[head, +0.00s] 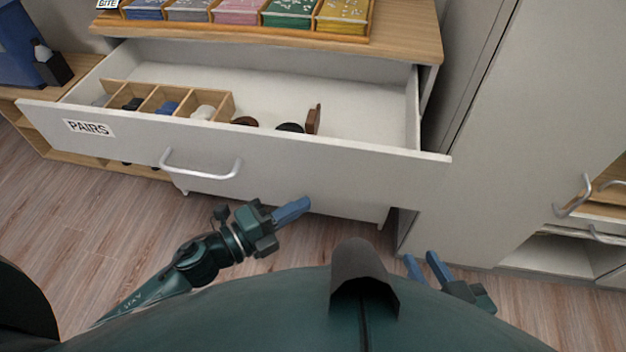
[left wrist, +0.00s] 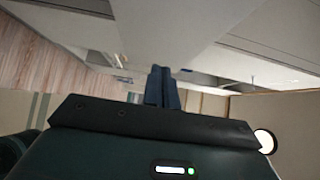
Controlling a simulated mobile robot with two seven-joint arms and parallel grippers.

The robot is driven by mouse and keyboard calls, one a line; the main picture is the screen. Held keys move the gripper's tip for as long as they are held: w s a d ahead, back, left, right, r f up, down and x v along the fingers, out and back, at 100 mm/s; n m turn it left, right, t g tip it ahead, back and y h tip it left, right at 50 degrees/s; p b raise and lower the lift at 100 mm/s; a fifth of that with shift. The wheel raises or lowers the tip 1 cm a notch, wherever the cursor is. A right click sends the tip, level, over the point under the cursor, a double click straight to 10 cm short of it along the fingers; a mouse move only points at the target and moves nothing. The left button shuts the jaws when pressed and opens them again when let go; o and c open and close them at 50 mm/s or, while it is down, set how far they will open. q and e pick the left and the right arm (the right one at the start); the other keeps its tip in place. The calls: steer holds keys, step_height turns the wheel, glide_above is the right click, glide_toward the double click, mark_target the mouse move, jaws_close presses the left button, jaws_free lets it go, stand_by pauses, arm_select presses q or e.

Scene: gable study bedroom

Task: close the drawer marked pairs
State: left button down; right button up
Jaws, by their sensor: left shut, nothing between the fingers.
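The white drawer marked PAIRS (head: 310,172) is pulled well out of its cabinet in the head view, with its label at the front left. Its silver bar handle (head: 201,170) is on the front panel. Inside are a wooden divider (head: 170,100) with small dark, blue and white items and several brown items to the right. My left gripper (head: 304,206) is shut and empty, in front of the drawer panel, right of the handle; whether it touches the panel is unclear. It also shows in the left wrist view (left wrist: 162,72). My right gripper (head: 422,258) has its two fingers apart, low and right of the drawer.
The wooden cabinet top (head: 405,35) above the drawer carries a tray of several coloured packs (head: 240,12). A tall white cabinet (head: 500,130) stands close on the right. A low wooden shelf (head: 75,72) is at the left. Wood floor (head: 70,215) is clear at the left.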

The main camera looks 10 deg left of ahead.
mark_target(330, 175)
arm_select(q)
steer(key=w, duration=0.1)
steer(key=w+d, duration=0.1)
steer(key=w, duration=0.1)
steer(key=w+d, duration=0.1)
steer(key=w, duration=0.1)
steer(key=shift+d, duration=0.2)
steer(key=shift+w, duration=0.45)
arm_select(e)
steer(key=shift+w, duration=0.1)
